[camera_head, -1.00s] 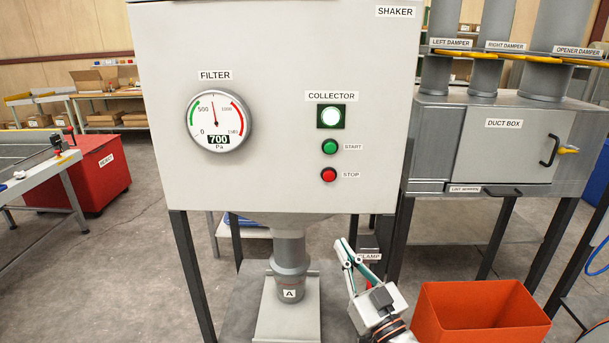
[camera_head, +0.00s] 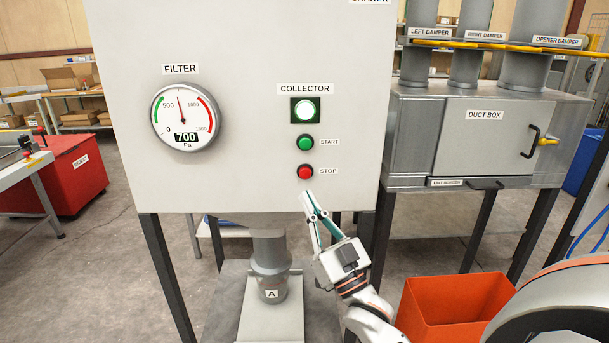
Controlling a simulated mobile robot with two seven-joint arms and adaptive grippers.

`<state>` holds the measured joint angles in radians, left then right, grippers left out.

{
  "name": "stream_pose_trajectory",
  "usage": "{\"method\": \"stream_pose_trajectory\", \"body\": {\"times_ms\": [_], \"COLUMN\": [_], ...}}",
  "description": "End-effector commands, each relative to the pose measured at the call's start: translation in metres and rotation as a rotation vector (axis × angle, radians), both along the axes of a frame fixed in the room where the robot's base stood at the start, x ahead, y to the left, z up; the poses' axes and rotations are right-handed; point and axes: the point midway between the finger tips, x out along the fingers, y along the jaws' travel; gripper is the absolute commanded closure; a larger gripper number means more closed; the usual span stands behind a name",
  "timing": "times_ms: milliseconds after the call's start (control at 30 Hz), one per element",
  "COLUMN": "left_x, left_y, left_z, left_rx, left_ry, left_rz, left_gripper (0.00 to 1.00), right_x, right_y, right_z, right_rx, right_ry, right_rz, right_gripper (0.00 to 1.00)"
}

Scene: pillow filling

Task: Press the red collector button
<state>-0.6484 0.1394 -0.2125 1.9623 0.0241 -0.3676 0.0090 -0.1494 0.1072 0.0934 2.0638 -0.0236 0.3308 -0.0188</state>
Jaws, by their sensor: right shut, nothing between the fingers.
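The red STOP button (camera_head: 305,172) is on the grey collector panel (camera_head: 240,120), below the green START button (camera_head: 305,142) and the lit COLLECTOR lamp (camera_head: 305,110). My right gripper (camera_head: 309,195) is shut and empty. Its fingertips point up and lie just below the red button in the picture. They do not cover the button; I cannot tell how far they are from the panel in depth. My left gripper is not in view.
The filter gauge (camera_head: 184,117) reads 700 Pa. An orange bin (camera_head: 440,310) stands on the floor at the lower right. The duct box (camera_head: 490,140) is right of the panel. A pipe (camera_head: 270,255) marked A runs down below the panel.

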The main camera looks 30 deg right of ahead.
Motion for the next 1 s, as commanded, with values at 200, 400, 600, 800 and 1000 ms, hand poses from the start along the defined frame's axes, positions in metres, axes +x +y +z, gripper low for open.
{"method": "stream_pose_trajectory", "body": {"times_ms": [200, 400, 600, 800, 1000], "left_x": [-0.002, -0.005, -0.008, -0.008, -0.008], "left_y": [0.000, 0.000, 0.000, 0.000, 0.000], "left_z": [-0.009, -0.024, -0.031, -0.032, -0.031], "left_rx": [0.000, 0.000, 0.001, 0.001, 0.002], "left_ry": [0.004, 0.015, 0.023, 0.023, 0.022], "left_rz": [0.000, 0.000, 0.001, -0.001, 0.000], "left_gripper": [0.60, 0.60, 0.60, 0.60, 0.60], "right_x": [0.017, 0.040, 0.060, 0.071, 0.074], "right_y": [-0.010, -0.024, -0.037, -0.043, -0.045], "right_z": [-0.002, -0.003, -0.001, 0.000, 0.000], "right_rx": [-0.002, -0.003, -0.002, -0.001, -0.001], "right_ry": [0.001, 0.001, 0.001, 0.000, 0.001], "right_rz": [0.000, -0.001, 0.000, -0.001, -0.001], "right_gripper": [1.00, 1.00, 1.00, 1.00, 1.00]}}
